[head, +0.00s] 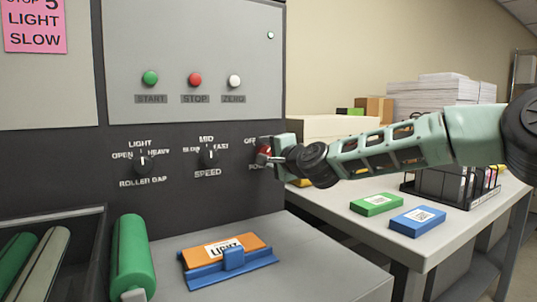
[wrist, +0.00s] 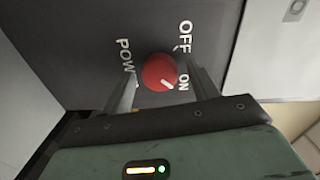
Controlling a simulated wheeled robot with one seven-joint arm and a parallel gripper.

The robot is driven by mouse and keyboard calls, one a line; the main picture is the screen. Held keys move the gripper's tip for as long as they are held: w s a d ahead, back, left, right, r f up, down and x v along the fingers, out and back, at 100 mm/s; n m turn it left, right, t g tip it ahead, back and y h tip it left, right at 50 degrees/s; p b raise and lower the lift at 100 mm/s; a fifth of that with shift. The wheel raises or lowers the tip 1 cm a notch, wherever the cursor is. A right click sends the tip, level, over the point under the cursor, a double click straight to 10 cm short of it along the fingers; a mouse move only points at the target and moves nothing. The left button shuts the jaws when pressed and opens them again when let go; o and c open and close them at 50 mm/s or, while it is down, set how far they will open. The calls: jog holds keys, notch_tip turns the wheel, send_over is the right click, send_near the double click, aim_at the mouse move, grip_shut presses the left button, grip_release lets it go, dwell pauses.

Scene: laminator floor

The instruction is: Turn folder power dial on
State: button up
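The red power dial (wrist: 159,72) is on the dark panel, between the two fingers of my gripper (wrist: 162,76) in the wrist view. The fingers are open, with a visible gap on each side of the dial. The dial's white mark points to the lower right in that view, on the side of the ON label (wrist: 184,81) and away from the OFF label (wrist: 185,37). In the head view my gripper (head: 268,152) is at the panel's right edge and hides part of the dial (head: 263,154) and its labels.
The roller gap knob (head: 142,162) and speed knob (head: 209,157) are left of my gripper. Start, stop and zero buttons (head: 195,79) are above. An orange block (head: 243,244) in a blue holder lies below. Green (head: 376,204) and blue (head: 418,221) boxes lie on the right table.

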jog(key=b+v, duration=0.1)
jog(key=v, duration=1.6)
jog(key=shift+s+d, duration=0.15)
jog(key=shift+s, duration=0.05)
